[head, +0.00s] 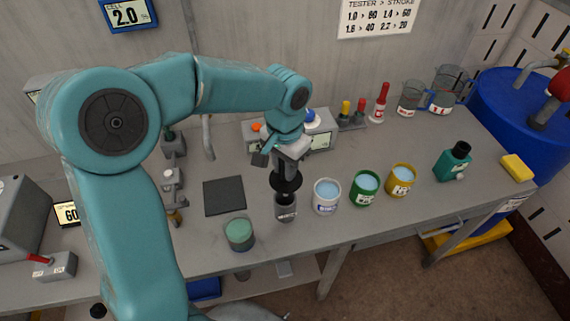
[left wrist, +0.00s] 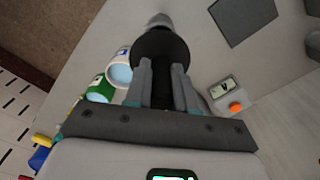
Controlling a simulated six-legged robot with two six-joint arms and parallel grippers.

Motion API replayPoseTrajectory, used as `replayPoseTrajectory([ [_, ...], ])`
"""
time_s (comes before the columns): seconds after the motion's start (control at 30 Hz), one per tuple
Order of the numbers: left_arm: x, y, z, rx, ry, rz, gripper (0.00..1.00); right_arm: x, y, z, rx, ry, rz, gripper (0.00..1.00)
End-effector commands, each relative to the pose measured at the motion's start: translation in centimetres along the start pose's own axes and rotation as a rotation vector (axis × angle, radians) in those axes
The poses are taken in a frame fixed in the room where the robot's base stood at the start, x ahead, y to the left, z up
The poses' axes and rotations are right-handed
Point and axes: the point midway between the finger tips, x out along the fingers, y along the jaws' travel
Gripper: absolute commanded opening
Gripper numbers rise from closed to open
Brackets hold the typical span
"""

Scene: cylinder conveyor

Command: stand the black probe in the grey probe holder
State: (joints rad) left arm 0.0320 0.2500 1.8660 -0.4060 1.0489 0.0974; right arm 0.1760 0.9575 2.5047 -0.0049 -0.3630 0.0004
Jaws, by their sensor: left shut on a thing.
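The black probe (head: 286,183) has a wide round disc and points down in my left gripper (head: 288,162). The gripper is shut on it above the disc; in the left wrist view the fingers (left wrist: 163,82) sit close on either side of the probe (left wrist: 160,48). The grey probe holder (head: 286,212) is a small labelled cup on the table directly below the disc. The probe's lower end is at the holder's mouth; I cannot tell how far inside it is. In the left wrist view a grey piece, apparently the holder (left wrist: 159,20), shows beyond the disc. My right gripper is not in view.
White (head: 326,197), green (head: 364,189) and yellow (head: 400,181) cups of blue liquid stand right of the holder. A green-topped pot (head: 239,234) is at front left, a dark square mat (head: 224,196) left. A tester box (head: 320,135) stands behind.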

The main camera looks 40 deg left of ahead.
Motion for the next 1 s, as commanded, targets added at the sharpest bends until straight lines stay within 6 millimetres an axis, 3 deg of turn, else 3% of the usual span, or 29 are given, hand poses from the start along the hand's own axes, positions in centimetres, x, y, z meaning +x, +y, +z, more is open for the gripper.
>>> replayPoseTrajectory([
  [1.0, 4.8, 0.0, 0.0, -0.001, -0.001, 0.0, 0.0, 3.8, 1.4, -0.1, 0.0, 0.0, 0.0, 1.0],
])
